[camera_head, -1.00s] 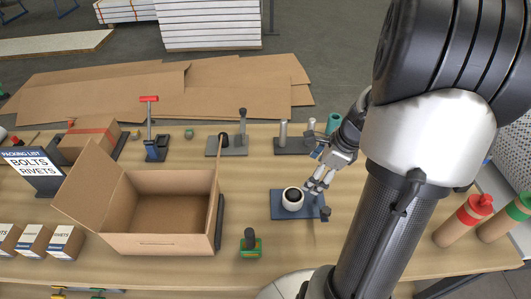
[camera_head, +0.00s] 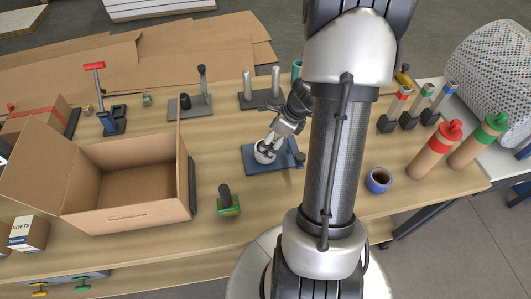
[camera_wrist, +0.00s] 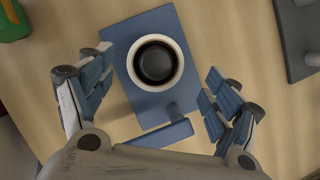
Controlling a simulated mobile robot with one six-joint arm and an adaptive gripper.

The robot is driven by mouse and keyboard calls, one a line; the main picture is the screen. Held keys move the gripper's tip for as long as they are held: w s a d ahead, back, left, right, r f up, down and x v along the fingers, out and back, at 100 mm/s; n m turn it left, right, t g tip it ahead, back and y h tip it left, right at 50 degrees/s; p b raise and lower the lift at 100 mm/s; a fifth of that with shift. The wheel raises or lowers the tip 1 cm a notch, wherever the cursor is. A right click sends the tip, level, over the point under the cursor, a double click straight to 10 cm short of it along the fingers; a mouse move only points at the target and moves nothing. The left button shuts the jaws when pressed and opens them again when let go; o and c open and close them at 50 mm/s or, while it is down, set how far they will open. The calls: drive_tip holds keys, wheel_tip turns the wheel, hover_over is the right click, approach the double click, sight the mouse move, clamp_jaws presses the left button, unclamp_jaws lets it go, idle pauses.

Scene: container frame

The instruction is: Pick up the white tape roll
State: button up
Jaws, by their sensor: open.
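The white tape roll (camera_head: 264,155) sits on a flat blue plate (camera_head: 256,165) on the wooden table in the head view. In the wrist view the roll (camera_wrist: 155,62) shows as a pale ring with a dark middle, resting on the blue plate (camera_wrist: 150,107). My gripper (camera_head: 277,142) is just above and beside the roll in the head view and partly covers it. In the wrist view my gripper (camera_wrist: 154,84) is open, with its fingers spread to the left and right of the roll. I see a gap between each finger and the roll.
An open cardboard box (camera_head: 130,180) stands to the left. A green block with a dark knob (camera_head: 228,205) is nearer the front. A blue-rimmed roll (camera_head: 378,181) and bottles with red (camera_head: 434,150) and green (camera_head: 478,140) caps stand to the right. Grey post stands are behind.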

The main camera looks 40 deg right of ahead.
drive_tip(key=b+x, duration=0.2)
drive_tip(key=x, duration=0.1)
drive_tip(key=b+x, duration=0.1)
drive_tip(key=x, duration=0.1)
drive_tip(key=shift+s+a+f, duration=0.15)
drive_tip(key=shift+s, duration=0.1)
drive_tip(key=shift+c, duration=0.6)
drive_tip(key=c, duration=1)
